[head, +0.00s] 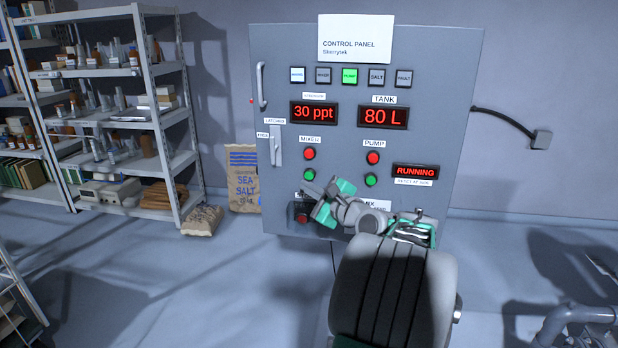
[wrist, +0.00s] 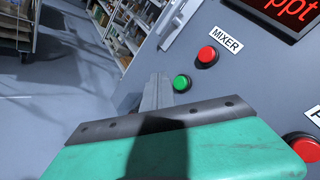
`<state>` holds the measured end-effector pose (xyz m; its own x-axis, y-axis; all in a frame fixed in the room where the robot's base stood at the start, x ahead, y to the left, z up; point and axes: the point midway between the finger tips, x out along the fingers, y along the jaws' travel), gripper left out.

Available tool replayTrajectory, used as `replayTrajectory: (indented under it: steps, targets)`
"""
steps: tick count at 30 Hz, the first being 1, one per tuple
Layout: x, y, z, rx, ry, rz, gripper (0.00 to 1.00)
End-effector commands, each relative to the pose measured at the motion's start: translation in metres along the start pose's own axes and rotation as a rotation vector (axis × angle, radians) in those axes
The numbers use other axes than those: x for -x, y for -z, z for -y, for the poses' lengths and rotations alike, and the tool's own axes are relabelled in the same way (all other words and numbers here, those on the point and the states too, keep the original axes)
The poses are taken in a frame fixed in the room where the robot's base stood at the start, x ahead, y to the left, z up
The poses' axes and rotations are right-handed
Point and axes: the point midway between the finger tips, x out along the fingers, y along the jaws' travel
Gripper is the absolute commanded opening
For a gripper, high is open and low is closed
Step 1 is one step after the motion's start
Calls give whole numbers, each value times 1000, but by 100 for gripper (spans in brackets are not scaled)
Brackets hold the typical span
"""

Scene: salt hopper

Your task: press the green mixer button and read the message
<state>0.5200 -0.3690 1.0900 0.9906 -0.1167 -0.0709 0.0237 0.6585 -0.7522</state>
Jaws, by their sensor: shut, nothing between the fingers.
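The grey control panel (head: 350,60) stands against the wall. Its green mixer button (head: 309,174) sits below the red mixer button (head: 309,154), under the MIXER label. The green one also shows in the wrist view (wrist: 181,82), just right of my fingertips. My gripper (head: 310,189) is shut and empty, close to the panel, just below the green mixer button in the head view. I cannot tell whether the fingertips touch the panel. The message display (head: 416,171) at the right reads RUNNING in red. The PUMP lamp (head: 349,76) is lit green.
The pump's red button (head: 373,158) and green button (head: 370,180) are right of the mixer pair. A red button (head: 302,219) sits low, partly behind my gripper. Readouts show 30 ppt and 80 L. Shelves and a sea salt sack (head: 243,180) stand left.

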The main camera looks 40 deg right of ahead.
Motion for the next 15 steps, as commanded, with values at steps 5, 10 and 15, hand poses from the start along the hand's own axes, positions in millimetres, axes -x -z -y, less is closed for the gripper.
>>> replayTrajectory:
  steps: [5,10,15]
  targets:
    - [-12,7,10,-1,-2,0,0]
    - [-15,10,12,0,-1,1,0]
    - [-15,10,11,0,-1,1,0]
